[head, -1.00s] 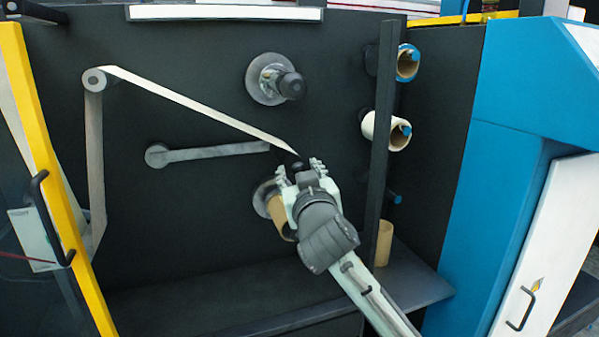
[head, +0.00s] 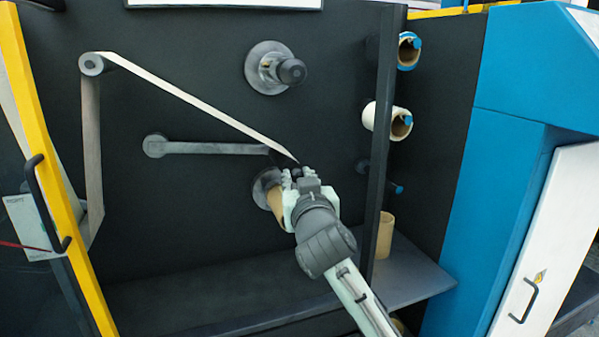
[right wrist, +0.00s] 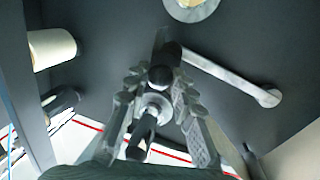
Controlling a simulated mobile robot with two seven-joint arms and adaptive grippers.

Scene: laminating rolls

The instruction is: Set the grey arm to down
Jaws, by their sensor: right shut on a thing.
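The grey arm (head: 215,148) is a flat bar on the dark panel, running nearly level from its round pivot at the left towards my right gripper. In the right wrist view the grey arm (right wrist: 228,74) runs from the black knob (right wrist: 164,58) to its pivot at the right. My right gripper (head: 299,174) is shut on this knob. In the head view its fingers hide most of the knob and the arm's end. My left gripper is not in view.
A white web strip (head: 200,104) slants from the roller (head: 91,64) down to near my right gripper. A spindle (head: 275,68) sits above. A tan core (head: 275,203) is partly behind the gripper. A dark post (head: 380,130) stands right, before the rolls (head: 385,121).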

